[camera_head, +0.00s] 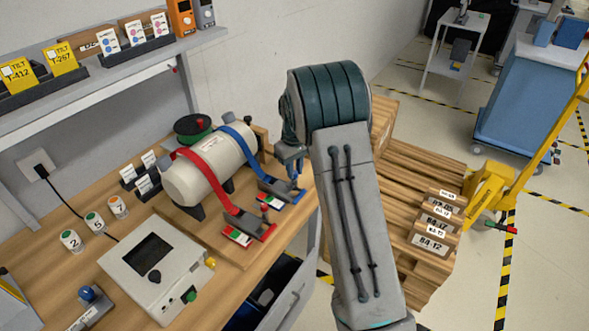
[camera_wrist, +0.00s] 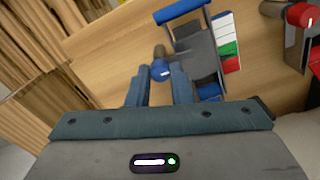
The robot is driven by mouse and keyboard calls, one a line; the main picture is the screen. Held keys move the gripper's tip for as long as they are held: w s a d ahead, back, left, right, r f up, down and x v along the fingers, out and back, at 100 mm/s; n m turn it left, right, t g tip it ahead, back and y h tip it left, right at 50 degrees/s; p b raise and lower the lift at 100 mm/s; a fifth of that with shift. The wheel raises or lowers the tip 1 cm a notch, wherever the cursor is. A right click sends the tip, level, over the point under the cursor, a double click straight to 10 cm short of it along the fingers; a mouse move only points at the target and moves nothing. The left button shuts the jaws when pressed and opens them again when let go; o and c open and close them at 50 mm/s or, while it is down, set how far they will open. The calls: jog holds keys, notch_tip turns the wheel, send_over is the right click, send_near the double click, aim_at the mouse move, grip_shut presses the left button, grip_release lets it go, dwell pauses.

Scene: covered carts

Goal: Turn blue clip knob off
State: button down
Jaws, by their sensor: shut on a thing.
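The blue clip (camera_head: 280,190) sits at the lower end of the blue strap (camera_head: 238,147), on the right side of the white cylinder (camera_head: 208,172). In the wrist view, its grey body (camera_wrist: 196,55) lies beside a white, green and red label strip (camera_wrist: 228,45). The blue knob (camera_wrist: 161,71) shows between my fingertips, at the left side of the clip. My gripper (camera_wrist: 159,82) is shut on this knob. In the head view my gripper (camera_head: 291,163) reaches down over the clip; the knob is hard to make out there.
The red clip (camera_head: 248,224) on the red strap stands close by, and its red knob (camera_wrist: 300,15) shows in the wrist view. A control box (camera_head: 157,268) stands at the front of the wooden bench. Cardboard boxes (camera_head: 437,222) on a pallet are to the right.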

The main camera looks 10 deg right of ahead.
jog(key=m+b, duration=0.1)
jog(key=m, duration=0.3)
jog(key=m+b, duration=0.1)
jog(key=m, duration=0.2)
jog(key=shift+m, duration=0.3)
jog(key=m, duration=0.4)
jog(key=shift+r+m, duration=0.1)
jog(key=shift+m, duration=2)
jog(key=c, duration=1.3)
grip_release()
